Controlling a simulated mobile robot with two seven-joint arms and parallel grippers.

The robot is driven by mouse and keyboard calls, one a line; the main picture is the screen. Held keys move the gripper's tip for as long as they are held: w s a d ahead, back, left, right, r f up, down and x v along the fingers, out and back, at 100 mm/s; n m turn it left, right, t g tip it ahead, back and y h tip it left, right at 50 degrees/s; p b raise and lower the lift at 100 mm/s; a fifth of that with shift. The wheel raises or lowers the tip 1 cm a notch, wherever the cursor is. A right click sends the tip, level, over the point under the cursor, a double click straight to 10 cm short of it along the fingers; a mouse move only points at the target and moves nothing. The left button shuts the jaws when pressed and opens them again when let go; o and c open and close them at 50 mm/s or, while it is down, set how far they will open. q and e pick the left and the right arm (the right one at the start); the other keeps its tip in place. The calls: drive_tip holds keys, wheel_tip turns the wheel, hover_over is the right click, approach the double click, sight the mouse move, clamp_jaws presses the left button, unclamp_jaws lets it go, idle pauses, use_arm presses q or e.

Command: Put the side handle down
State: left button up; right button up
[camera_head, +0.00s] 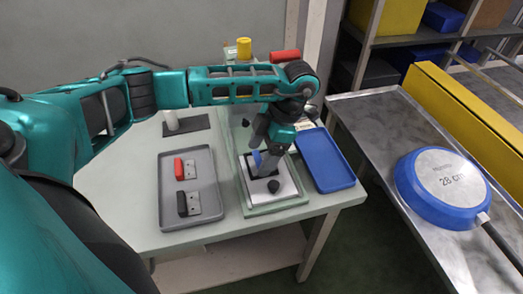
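My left gripper (264,163) points down over a pale fixture plate (289,193) on the table. A small blue piece, seemingly the side handle (257,158), shows between its fingers, low over a black block on the plate. The fingers hide much of the piece, and I cannot tell whether it touches the block. A grey tray (205,160) to the left holds a red side handle (179,169) and a black side handle (182,204), each with a metal bracket. My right gripper is out of view.
A blue tray (325,162) lies right of the fixture. A blue pan (440,185) marked 28 cm lies upside down on the metal conveyor (375,115) at right, beside a yellow rail (465,120). A black knob (274,187) stands on the fixture.

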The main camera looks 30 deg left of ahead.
use_arm(q)
drive_tip(key=shift+o, duration=0.7)
drive_tip(key=shift+r, duration=0.1)
drive_tip(key=shift+r+p, duration=0.3)
drive_tip(key=shift+p, duration=0.05)
drive_tip(key=v, duration=0.8)
drive_tip(key=shift+s+f, duration=0.1)
